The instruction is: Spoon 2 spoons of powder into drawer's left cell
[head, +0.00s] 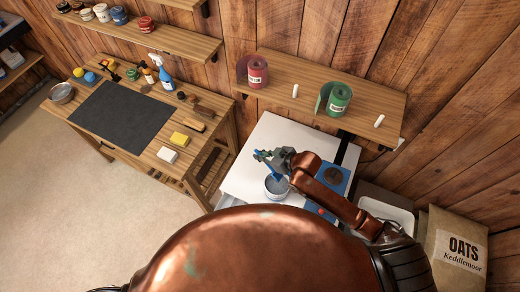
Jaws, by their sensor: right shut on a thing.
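My right gripper (268,157) is above the white table (258,142), over a round light-grey pot (277,196). It is shut on a small blue thing (278,176), which reaches down toward the pot's mouth. It may be the spoon, but it is too small to be sure, and I cannot tell whether it touches what is inside. The powder cannot be made out. No drawer with cells can be picked out; my body and right arm cover the table's near part. My left gripper is not in view.
A blue flat thing with a dark round top (333,175) lies right of the pot, partly behind my arm. A shelf (310,89) with red and green rolls hangs above. A workbench (196,146) stands left.

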